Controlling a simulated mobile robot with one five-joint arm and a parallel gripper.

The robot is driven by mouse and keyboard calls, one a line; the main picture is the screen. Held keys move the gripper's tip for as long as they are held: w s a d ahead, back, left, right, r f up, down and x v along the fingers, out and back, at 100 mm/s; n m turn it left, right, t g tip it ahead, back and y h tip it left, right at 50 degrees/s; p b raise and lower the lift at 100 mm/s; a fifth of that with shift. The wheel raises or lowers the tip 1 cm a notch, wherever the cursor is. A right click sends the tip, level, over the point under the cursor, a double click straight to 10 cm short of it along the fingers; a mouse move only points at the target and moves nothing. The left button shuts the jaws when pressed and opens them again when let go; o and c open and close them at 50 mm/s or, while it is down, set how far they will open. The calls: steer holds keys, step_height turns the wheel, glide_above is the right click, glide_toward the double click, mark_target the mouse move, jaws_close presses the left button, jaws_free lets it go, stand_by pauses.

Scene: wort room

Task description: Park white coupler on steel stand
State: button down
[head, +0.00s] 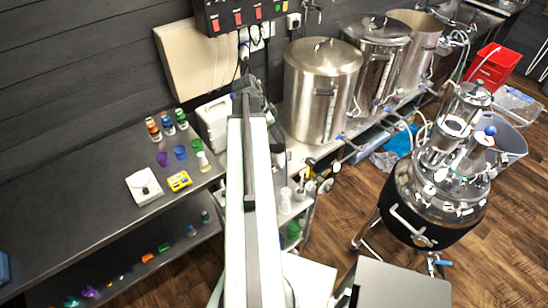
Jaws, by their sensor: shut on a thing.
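My arm reaches up the middle of the head view, and my gripper (262,108) is at its far end, in front of the wall and left of the nearest steel kettle. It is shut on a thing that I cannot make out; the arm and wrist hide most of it. I cannot pick out the white coupler for certain. Small white fittings (285,199) stand upright just right of my arm, on a pale steel surface (291,216) that may be the steel stand. The arm hides its left part.
A dark bench (85,195) on the left holds a white scale (144,187), a yellow meter (179,181), small cups and bottles. Large steel kettles (322,95) line the wall. A steel fermenter (436,205) stands on the right. Wood floor between them is partly clear.

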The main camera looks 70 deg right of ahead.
steer(key=w+d+f+n+b, duration=0.1)
steer(key=d+f+b, duration=0.1)
steer(key=f+b, duration=0.4)
steer(key=w+d+f+b, duration=0.1)
steer(key=d+f+b, duration=0.2)
steer(key=f+b, duration=0.3)
steer(key=w+d+f+n+b, duration=0.1)
steer(key=d+f+b, duration=0.2)
steer(key=f+b, duration=0.3)
step_height(320, 180, down, 3)
steer(key=shift+n+t+h, duration=0.3)
steer(key=shift+t, duration=0.1)
steer(key=shift+d+f, duration=0.2)
steer(key=shift+f, duration=0.05)
steer(key=shift+r, duration=0.1)
step_height(320, 180, down, 6)
steer(key=b, duration=0.6)
steer(key=shift+r, duration=0.1)
steer(key=shift+f+b, duration=0.6)
steer(key=shift+b, duration=0.05)
steer(key=c, duration=1.2)
jaws_free()
steer(key=shift+r, duration=0.1)
